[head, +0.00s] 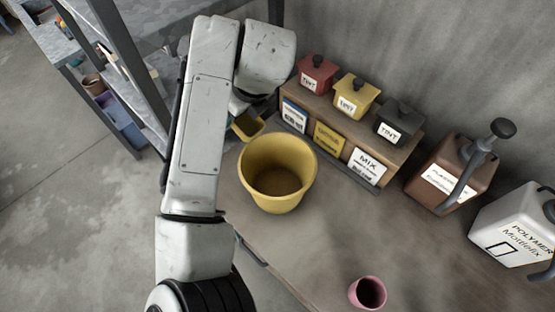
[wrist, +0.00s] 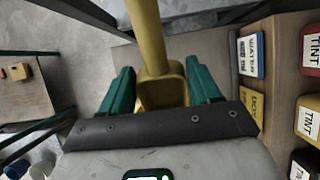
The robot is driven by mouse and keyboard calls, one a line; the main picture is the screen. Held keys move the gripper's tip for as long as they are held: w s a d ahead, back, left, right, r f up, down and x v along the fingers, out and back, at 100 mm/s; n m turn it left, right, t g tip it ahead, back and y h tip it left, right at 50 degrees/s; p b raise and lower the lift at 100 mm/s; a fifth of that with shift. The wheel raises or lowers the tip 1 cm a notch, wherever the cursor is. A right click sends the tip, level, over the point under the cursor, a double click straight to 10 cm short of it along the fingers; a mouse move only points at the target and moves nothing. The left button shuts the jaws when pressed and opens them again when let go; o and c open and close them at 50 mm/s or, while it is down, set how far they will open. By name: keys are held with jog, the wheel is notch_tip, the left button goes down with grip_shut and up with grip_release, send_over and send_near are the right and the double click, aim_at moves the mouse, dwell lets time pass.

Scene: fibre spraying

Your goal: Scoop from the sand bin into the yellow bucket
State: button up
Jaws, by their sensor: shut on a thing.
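The yellow bucket (head: 262,195) stands upright on the workbench in the head view, its inside shaded brown at the bottom. A yellow scoop (head: 247,126) is just behind and left of the bucket's rim, apart from it in the picture and partly hidden by my arm. In the wrist view my gripper (wrist: 163,88) has its teal fingers on either side of the yellow scoop (wrist: 147,35), shut on it. The fingers are hidden behind my arm in the head view. I cannot see whether the scoop holds sand. I cannot make out the sand bin in either view.
A wooden rack (head: 330,120) with tint containers and labelled boxes stands behind the bucket. A brown jug (head: 445,180) and a white polymer jug (head: 515,225) are on the right. A pink cup (head: 367,292) is near the front. Metal shelving (head: 110,75) rises at left.

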jog(key=w+a+f+g+h+b, duration=0.3)
jog(key=a+f+h+b, duration=0.1)
jog(key=f+b, duration=0.1)
jog(key=shift+f, duration=0.5)
dwell(0.4)
jog(key=shift+w+b, duration=0.1)
jog(key=shift+b, duration=0.25)
